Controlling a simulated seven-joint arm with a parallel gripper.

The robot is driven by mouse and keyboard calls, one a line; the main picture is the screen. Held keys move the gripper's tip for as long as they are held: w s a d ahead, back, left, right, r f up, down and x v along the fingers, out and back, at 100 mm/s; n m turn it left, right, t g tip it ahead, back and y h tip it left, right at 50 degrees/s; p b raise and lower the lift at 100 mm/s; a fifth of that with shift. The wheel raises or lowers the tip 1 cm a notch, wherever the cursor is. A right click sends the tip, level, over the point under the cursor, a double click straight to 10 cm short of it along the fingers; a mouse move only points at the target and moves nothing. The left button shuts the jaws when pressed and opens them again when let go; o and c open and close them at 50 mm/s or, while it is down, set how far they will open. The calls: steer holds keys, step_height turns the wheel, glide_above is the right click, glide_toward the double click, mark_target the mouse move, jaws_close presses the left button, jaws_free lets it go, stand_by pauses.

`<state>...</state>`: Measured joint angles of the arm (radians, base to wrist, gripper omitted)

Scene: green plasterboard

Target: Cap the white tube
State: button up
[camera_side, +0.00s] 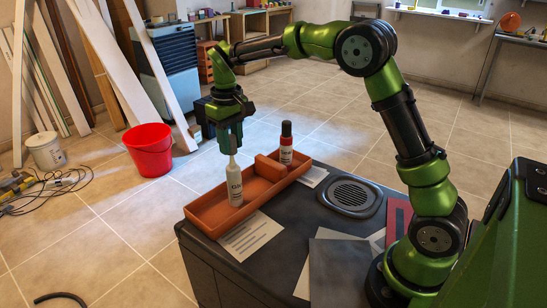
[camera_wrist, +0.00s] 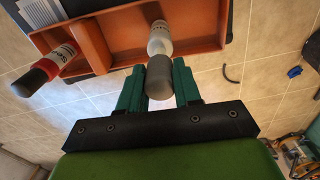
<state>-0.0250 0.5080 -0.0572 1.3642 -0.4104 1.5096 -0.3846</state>
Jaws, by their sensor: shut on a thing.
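The white tube (camera_side: 235,186) stands upright in the larger, front compartment of the orange tray (camera_side: 205,219), its pale nozzle pointing up. My gripper (camera_side: 232,150) is right above the nozzle, fingers pointing down. In the wrist view, my gripper (camera_wrist: 159,88) is shut on a grey cap (camera_wrist: 160,76), held between the green fingers. The cap lines up with the white tube (camera_wrist: 160,42) and hides its nozzle there. In the side view the fingers hide the cap, so I cannot tell whether it touches the nozzle.
A red-and-white tube with a black cap (camera_side: 286,147) stands in the tray's other compartment, behind the divider (camera_side: 270,167). Papers (camera_side: 250,236) and a round grille (camera_side: 350,194) lie on the dark worktop (camera_side: 278,267). A red bucket (camera_side: 149,150) stands on the floor.

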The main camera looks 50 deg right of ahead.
mark_target(232, 154)
steer(key=shift+f, duration=2.1)
stand_by(2.1)
steer(key=o, duration=1.6)
steer(key=shift+c, duration=0.2)
steer(key=shift+r, duration=0.1)
steer(key=shift+r, duration=3.45)
jaws_close()
